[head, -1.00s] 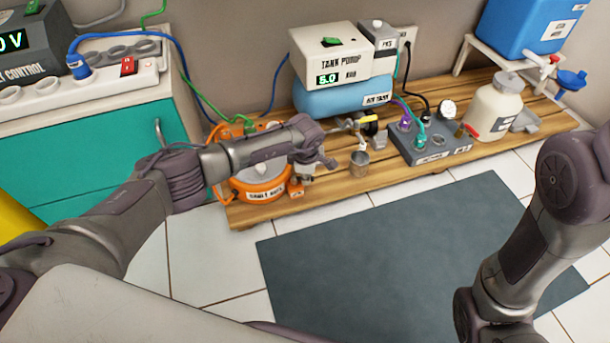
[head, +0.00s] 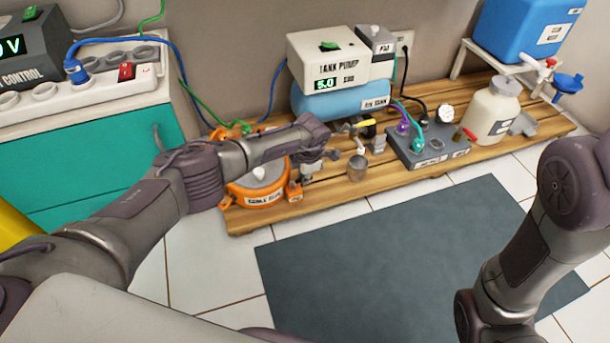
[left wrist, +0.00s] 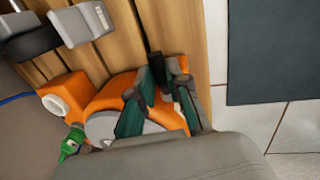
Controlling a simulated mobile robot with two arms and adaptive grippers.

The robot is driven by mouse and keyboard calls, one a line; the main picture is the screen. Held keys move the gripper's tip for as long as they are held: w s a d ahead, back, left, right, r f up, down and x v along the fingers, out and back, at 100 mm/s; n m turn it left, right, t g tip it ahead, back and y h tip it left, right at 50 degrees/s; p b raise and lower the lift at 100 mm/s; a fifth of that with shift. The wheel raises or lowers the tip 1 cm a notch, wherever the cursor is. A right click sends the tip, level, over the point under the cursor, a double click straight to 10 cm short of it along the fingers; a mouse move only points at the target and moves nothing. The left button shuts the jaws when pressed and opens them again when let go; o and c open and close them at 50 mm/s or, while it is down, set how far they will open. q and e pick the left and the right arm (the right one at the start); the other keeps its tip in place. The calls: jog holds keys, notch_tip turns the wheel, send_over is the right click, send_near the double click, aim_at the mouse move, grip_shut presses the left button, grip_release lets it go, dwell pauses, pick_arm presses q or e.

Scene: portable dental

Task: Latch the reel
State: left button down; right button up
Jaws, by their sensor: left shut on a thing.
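The orange reel (head: 262,186) with a pale round hub sits at the left end of the wooden platform. It also shows in the left wrist view (left wrist: 121,88), under my left gripper (left wrist: 166,84). An orange block with a white label (head: 294,191) juts from the reel's right side. In the head view my left gripper (head: 318,157) points down at this side of the reel, and my forearm covers the reel's back. Its fingers are shut on a small part there, seemingly the reel's latch, which they mostly hide. My right gripper is outside the views.
The dark mat (head: 400,260) is clear.

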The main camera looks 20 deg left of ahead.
pick_arm(q)
jog(key=c, duration=1.1)
grip_release()
jog(key=shift+c, duration=0.2)
jog(key=shift+r, duration=0.15)
notch_tip(320, 180, up, 12)
jog(key=s+d, duration=0.1)
jog(key=s, duration=0.1)
jog(key=shift+d+f, duration=0.15)
jog(key=shift+f, duration=0.1)
